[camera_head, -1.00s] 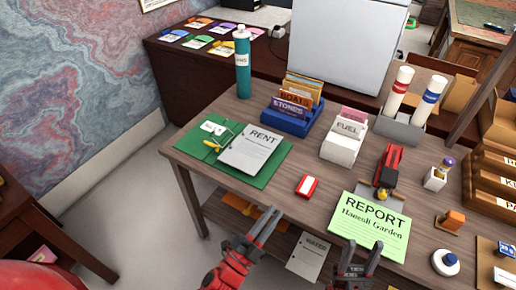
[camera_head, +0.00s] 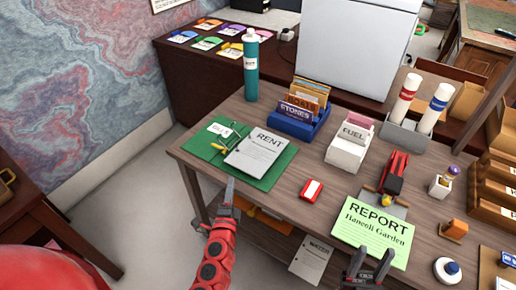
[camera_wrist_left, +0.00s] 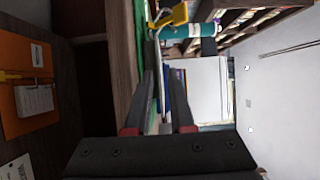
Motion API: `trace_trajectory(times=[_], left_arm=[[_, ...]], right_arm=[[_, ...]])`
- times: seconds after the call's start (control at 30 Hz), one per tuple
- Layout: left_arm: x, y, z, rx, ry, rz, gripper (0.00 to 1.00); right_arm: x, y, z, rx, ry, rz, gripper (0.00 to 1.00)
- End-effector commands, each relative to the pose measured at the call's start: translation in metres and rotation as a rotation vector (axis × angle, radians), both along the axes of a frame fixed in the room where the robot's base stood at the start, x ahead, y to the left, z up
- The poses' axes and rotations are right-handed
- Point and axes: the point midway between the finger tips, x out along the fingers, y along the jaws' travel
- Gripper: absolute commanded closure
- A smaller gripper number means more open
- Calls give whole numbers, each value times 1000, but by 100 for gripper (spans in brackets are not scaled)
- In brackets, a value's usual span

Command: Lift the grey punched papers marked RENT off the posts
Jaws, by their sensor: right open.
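The grey punched papers marked RENT (camera_head: 258,152) lie on the green folder (camera_head: 276,177) at the table's left front corner. A metal post fitting with a yellow lever (camera_head: 217,147) stands at their left edge; whether the posts pass through the holes is unclear. My left gripper (camera_head: 229,183) is just off the table's front edge, near the papers and apart from them. In the left wrist view its fingers (camera_wrist_left: 165,75) are spread and empty, with the yellow lever (camera_wrist_left: 173,17) beyond them. My right gripper (camera_head: 371,258) is open and empty in front of the green REPORT sheet (camera_head: 374,229).
A red-and-white block (camera_head: 312,190) lies right of the folder. A teal bottle (camera_head: 251,70), a blue card holder (camera_head: 298,124) and a white FUEL box (camera_head: 346,152) stand behind. A lower shelf holds a WATER sheet (camera_head: 311,258) and an orange folder (camera_wrist_left: 25,85).

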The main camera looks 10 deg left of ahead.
Motion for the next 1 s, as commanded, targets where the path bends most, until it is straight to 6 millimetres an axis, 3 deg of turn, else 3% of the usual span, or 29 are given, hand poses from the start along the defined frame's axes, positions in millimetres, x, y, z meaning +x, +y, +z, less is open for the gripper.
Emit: trace_trajectory(times=[0.1,0.37,0.63,1.0], left_arm=[[20,4,2,-2,-2,2,79],[37,6,0,-1,0,1,79],[75,13,-2,-2,-3,1,79],[84,14,-4,-1,1,-1,81]], right_arm=[[0,0,4,0,0,0,53],[0,0,5,0,0,0,53],[0,0,3,0,0,0,53],[0,0,2,0,0,0,53]])
